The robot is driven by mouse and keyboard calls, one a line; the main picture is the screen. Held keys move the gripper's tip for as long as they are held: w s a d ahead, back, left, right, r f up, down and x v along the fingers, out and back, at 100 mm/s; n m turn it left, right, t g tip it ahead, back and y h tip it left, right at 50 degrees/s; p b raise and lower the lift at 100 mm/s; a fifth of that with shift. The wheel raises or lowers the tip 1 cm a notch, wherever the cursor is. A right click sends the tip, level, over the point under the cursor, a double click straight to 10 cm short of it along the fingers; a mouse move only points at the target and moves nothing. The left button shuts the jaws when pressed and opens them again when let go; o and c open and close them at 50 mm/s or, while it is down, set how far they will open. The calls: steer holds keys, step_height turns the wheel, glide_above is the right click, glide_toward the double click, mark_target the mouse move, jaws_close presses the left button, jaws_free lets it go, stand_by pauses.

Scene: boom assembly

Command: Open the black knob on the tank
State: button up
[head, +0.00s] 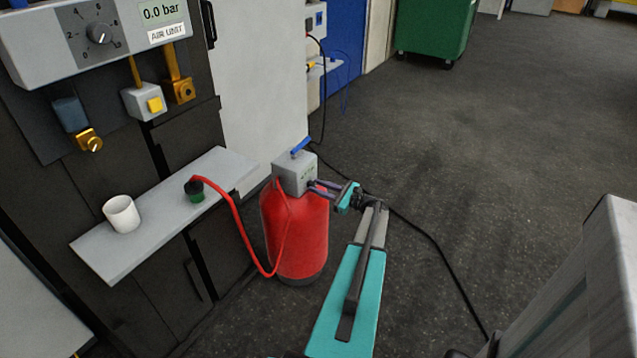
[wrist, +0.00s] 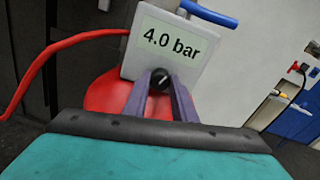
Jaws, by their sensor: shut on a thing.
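The red tank (head: 297,235) stands on the floor beside the cabinet, with a grey box (head: 293,174) on top. In the wrist view the box (wrist: 150,62) has a display reading 4.0 bar. The black knob (wrist: 160,78) sits on the box face below the display, with a light pointer mark tilted up to the right. My gripper (wrist: 161,88) has its two purple fingers on either side of the knob, shut on it. In the head view my gripper (head: 325,187) reaches the box from the right, and the knob is largely hidden by the fingers.
A blue lever (head: 301,146) tops the box. A red hose (head: 240,232) runs to a black and green fitting (head: 194,190) on the grey shelf (head: 160,210), beside a white cup (head: 121,214). The wall air unit (head: 100,35) reads 0.0 bar. A black cable (head: 440,255) crosses otherwise open floor.

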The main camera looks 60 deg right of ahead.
steer(key=shift+m+p, duration=1.25)
steer(key=shift+m, duration=0.35)
steer(key=o, duration=1)
steer(key=shift+o, duration=0.2)
steer(key=shift+s, duration=0.15)
steer(key=s+b, duration=0.1)
steer(key=s, duration=1.2)
steer(key=shift+s+d, duration=0.2)
steer(key=shift+s, duration=0.1)
